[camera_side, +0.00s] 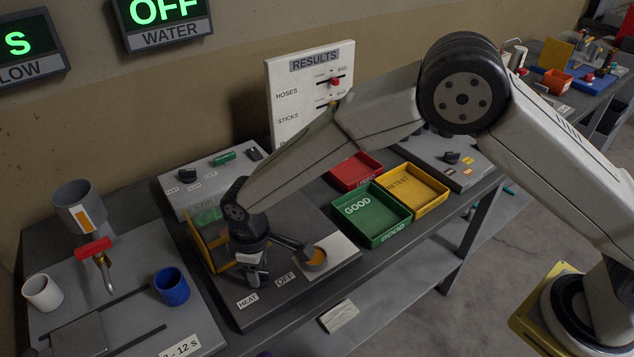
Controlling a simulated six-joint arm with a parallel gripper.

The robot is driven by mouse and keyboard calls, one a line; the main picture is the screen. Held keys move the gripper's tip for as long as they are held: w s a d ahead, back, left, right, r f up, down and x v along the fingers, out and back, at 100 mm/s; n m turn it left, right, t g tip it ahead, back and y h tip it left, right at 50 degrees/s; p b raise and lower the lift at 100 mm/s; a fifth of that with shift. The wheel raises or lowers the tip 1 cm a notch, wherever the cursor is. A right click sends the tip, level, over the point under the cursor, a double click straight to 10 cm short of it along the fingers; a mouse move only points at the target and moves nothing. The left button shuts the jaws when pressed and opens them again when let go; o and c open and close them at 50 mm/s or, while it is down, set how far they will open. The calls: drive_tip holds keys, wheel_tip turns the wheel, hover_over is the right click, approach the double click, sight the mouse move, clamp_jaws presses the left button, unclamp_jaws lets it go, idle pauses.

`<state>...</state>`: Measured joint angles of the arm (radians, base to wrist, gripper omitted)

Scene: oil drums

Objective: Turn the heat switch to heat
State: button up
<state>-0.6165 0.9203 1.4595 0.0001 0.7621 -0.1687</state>
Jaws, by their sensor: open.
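My gripper (254,277) is open and points down over the dark heating plate, at the left end of the work table. The HEAT label (247,300) lies just in front of the gripper, and the OFF label (286,280) lies to the right of it. The heat switch cannot be clearly made out; my gripper and wrist cover the area behind the labels. Whether the fingers touch the switch cannot be told.
A dark rod ends at a small orange-filled dish (317,256) right of my gripper. A green tray (371,216), yellow tray (412,190) and red tray (355,171) sit farther right. A blue cup (171,286) stands left.

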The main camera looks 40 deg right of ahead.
drive_tip(key=shift+f, duration=0.3)
clamp_jaws()
